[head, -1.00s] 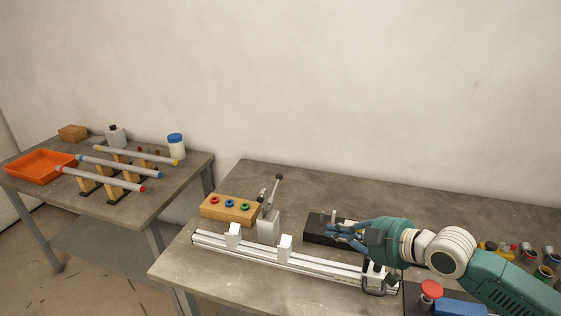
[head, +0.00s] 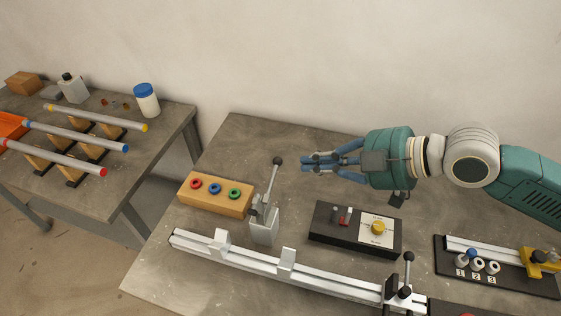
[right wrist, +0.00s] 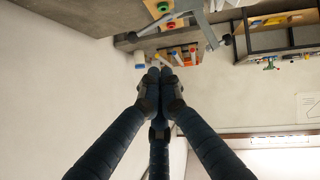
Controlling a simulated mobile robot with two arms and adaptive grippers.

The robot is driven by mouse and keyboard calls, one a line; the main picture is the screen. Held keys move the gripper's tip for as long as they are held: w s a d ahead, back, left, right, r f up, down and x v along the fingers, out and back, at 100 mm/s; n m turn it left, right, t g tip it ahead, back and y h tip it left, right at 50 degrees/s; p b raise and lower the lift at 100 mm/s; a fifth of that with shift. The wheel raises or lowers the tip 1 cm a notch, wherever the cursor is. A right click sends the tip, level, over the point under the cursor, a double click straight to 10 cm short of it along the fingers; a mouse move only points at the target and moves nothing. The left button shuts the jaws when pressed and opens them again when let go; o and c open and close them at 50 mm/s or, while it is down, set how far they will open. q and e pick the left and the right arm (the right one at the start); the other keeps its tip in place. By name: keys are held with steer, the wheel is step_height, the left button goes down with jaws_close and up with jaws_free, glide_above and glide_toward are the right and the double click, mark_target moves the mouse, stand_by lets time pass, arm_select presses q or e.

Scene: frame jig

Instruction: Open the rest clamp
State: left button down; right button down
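A toggle clamp with an upright grey lever and black ball (head: 271,185) stands on a light grey block (head: 264,230) behind the silver rail (head: 330,280). A second upright lever with a black ball (head: 408,270) stands at the rail's right end. I cannot tell from looks alone which is the rest clamp. My right gripper (head: 308,163) is in the air right of the first lever's ball, apart from it, fingers pointing left. Its fingertips meet with nothing seen between them, also in the right wrist view (right wrist: 160,75). My left gripper is out of view.
A wooden block with coloured rings (head: 215,196) sits left of the clamp. A black box with a yellow knob (head: 355,230) lies in front of my right gripper. A black numbered fixture (head: 495,268) is at right. Another table (head: 150,125) with rods stands left.

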steer(key=p, duration=0.2)
glide_above(273, 177)
steer(key=s+d, duration=0.2)
steer(key=s, duration=0.1)
step_height(273, 177, down, 4)
steer(key=f, duration=0.1)
steer(key=w+f, duration=0.2)
steer(key=f, duration=0.1)
steer(key=shift+w+a+p, duration=0.1)
steer(key=shift+a+p, duration=0.05)
steer(key=shift+p, duration=0.2)
steer(key=shift+w+f+b, duration=0.3)
steer(key=shift+w+f, duration=0.1)
steer(key=shift+f, duration=0.25)
